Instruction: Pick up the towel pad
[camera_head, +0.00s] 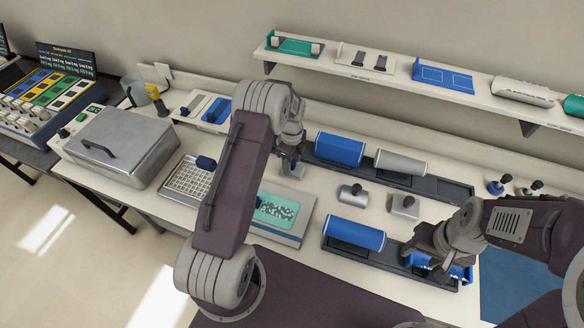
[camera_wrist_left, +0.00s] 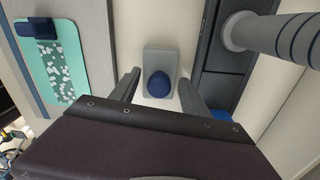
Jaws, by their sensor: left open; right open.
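Nothing is labelled towel pad, and I cannot tell for sure which thing it is. A teal pad with white speckles (camera_head: 276,211) lies on a pale board; the wrist view also shows it (camera_wrist_left: 62,70), with a dark blue block (camera_wrist_left: 36,28) at one end. A small grey block (camera_wrist_left: 160,58) with a dark blue knob (camera_wrist_left: 159,85) stands ahead of my left gripper. My left gripper (camera_head: 288,152) is open and empty, its fingers (camera_wrist_left: 158,88) spread towards that block. My right gripper (camera_head: 428,250) is open at a blue cylinder in the lower rack; its fingertips are partly hidden.
A dark upper rack (camera_head: 430,183) holds a blue cylinder (camera_head: 340,149) and a grey one (camera_head: 400,162). Another blue cylinder (camera_head: 355,232) lies in the lower rack. A metal box (camera_head: 118,143) and wire tray (camera_head: 186,181) stand left. A wall shelf (camera_head: 395,78) runs behind.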

